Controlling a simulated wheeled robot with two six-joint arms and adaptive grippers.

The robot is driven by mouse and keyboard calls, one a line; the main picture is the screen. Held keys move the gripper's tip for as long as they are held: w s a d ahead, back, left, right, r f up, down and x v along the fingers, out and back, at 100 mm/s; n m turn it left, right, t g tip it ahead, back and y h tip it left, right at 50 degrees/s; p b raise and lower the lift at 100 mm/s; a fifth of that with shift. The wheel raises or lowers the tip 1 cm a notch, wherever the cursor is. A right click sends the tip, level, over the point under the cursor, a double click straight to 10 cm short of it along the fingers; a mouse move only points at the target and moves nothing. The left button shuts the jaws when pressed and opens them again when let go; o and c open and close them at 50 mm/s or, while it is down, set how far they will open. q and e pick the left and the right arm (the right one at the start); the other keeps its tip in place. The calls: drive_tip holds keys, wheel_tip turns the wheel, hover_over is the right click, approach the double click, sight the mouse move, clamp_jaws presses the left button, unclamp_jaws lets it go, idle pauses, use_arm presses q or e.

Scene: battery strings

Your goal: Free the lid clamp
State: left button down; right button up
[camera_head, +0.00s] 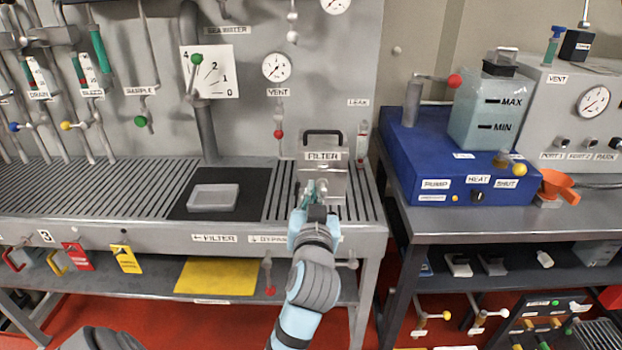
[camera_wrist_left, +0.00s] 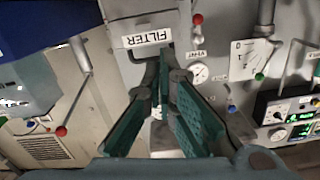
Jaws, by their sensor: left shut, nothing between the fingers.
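The filter box (camera_head: 335,188) is a grey metal box with a black handle (camera_head: 323,135) on top and a FILTER label (camera_head: 322,156) on its front. A small metallic part (camera_head: 321,186), perhaps the lid clamp, shows on its front just below the label, partly hidden by my gripper. My left gripper (camera_head: 311,192) is in front of the box, shut and empty, with its fingertips close to that part. I cannot tell whether they touch it. In the left wrist view, the green-padded fingers (camera_wrist_left: 164,90) point towards the box, below the upside-down FILTER label (camera_wrist_left: 147,40).
A slatted grey bench (camera_head: 90,190) runs left of the box, with a pale tray (camera_head: 214,197) on a dark mat. A narrow gauge tube (camera_head: 361,150) stands close right of the box. A blue pump unit (camera_head: 440,160) is on the right table. Valve levers line the back panel.

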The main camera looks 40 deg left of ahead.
use_arm(q)
drive_tip(key=w+a+f+b, duration=0.2)
drive_tip(key=w+a+f, duration=0.2)
drive_tip(key=w+a, duration=0.2)
drive_tip(key=shift+w+a+f+b, duration=0.35)
drive_tip(key=shift+w+a+f, duration=0.05)
drive_tip(key=shift+w, duration=0.5)
use_arm(e)
wheel_tip(320, 180, down, 3)
drive_tip(key=shift+r, duration=0.1)
drive_tip(key=shift+w, duration=0.1)
